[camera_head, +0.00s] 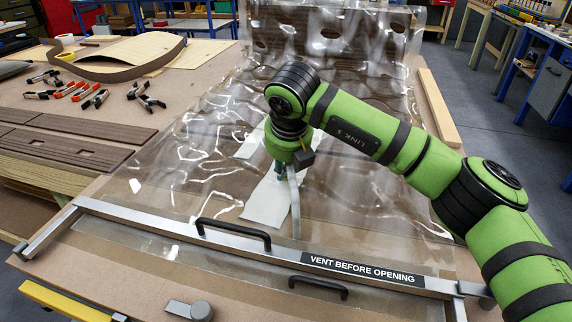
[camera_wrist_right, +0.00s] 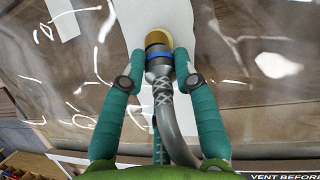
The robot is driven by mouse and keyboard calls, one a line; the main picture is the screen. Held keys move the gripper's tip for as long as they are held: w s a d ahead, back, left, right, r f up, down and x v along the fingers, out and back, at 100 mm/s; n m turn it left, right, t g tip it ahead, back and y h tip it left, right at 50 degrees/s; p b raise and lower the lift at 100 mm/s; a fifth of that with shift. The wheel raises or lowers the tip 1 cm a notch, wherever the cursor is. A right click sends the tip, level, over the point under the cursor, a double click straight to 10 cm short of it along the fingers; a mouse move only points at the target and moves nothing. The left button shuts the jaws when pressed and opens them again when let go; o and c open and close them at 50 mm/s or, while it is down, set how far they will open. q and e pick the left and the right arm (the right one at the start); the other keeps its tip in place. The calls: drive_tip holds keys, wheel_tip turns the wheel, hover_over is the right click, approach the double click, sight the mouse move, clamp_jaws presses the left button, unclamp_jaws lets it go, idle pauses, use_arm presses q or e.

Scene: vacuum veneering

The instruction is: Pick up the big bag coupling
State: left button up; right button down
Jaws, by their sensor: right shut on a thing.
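The big bag coupling (camera_wrist_right: 158,66) is grey with a blue ring and a brass end, and a braided grey hose (camera_wrist_right: 173,125) runs from it. It lies between the teal fingertips of my right gripper (camera_wrist_right: 160,60), which is shut on it. In the head view my right gripper (camera_head: 280,168) points down over a white strip (camera_head: 266,204) on the clear vacuum bag (camera_head: 190,160); the wrist hides most of the coupling there, and the hose (camera_head: 295,210) hangs beside it. I cannot tell whether the coupling touches the bag. My left gripper is not in view.
A metal bar with black handles (camera_head: 235,233) and a "VENT BEFORE OPENING" label crosses the front of the table. Spring clamps (camera_head: 78,91), dark slotted boards (camera_head: 75,137) and a curved wooden form (camera_head: 130,58) lie at left. A wooden batten (camera_head: 438,106) lies at right.

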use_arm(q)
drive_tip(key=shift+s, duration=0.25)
use_arm(e)
drive_tip(key=shift+s+f, duration=0.15)
drive_tip(key=shift+f, duration=0.1)
drive_tip(key=shift+r, duration=0.35)
wheel_tip(320, 180, up, 3)
drive_tip(key=shift+f+b, duration=0.1)
drive_tip(key=shift+b, duration=0.3)
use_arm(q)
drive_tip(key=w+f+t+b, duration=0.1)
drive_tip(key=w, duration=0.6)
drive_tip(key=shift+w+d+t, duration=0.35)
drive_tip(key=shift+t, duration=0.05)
use_arm(e)
drive_tip(key=s+d+r, duration=0.7)
drive_tip(key=d+r, duration=0.3)
drive_tip(key=r, duration=0.1)
drive_tip(key=shift+s+d+r, duration=0.15)
drive_tip(key=shift+s, duration=0.2)
